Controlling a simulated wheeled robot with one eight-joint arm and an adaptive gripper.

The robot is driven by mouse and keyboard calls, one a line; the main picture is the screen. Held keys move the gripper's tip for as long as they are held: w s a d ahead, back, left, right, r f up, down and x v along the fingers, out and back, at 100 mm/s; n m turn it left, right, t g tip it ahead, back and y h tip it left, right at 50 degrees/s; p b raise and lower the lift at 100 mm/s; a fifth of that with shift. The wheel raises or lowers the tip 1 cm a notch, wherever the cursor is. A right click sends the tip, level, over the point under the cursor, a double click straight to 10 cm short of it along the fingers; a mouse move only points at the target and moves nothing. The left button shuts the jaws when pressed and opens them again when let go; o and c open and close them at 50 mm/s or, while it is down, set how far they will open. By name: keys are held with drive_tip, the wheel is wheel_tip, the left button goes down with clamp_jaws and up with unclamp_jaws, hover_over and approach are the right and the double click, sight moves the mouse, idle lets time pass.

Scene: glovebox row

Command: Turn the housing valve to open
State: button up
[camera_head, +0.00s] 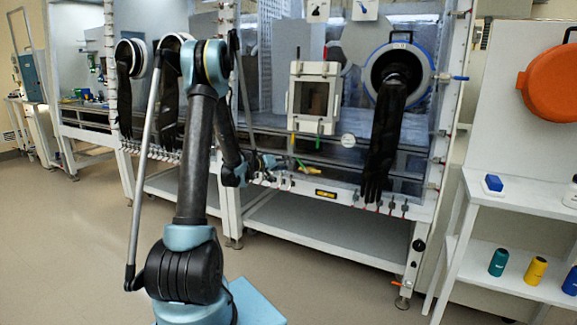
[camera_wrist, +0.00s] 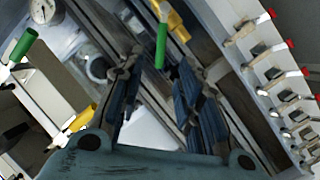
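A yellow valve body with a green lever shows low on the front of the glovebox in the head view; I take it to be the housing valve (camera_head: 304,168). In the wrist view the green lever (camera_wrist: 161,46) hangs down from the yellow body (camera_wrist: 176,22), ahead of my fingertips and roughly between them. My gripper (camera_head: 268,163) is just left of the valve in the head view. In the wrist view its two dark blue fingers (camera_wrist: 157,72) stand apart with nothing held between them. Whether a finger touches the lever I cannot tell.
A white framed box (camera_head: 297,116) with coloured handles is above the valve. A black glove (camera_head: 383,145) hangs to the right. A row of small toggles (camera_wrist: 282,95) lines the rail at the wrist view's right. A round gauge (camera_wrist: 43,10) is at its upper left. A shelf (camera_head: 520,199) stands far right.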

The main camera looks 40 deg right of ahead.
drive_tip(key=shift+a, duration=0.3)
drive_tip(key=shift+r, duration=0.1)
drive_tip(key=c, duration=0.6)
drive_tip(key=shift+s+d+m, duration=0.15)
drive_tip(key=shift+s+m, duration=0.05)
drive_tip(key=shift+m, duration=0.1)
clamp_jaws()
drive_tip(key=s+d+r+m+t, duration=0.2)
drive_tip(key=m, duration=0.3)
drive_tip(key=m+t+h, duration=0.2)
drive_tip(key=m, duration=0.7)
hover_over(302, 165)
drive_tip(key=s+d, duration=0.1)
drive_tip(key=s, duration=0.2)
drive_tip(key=shift+d+r, duration=0.2)
drive_tip(key=shift+r, duration=0.15)
drive_tip(key=shift+w+a+f, duration=1.1)
drive_tip(key=shift+f, duration=0.2)
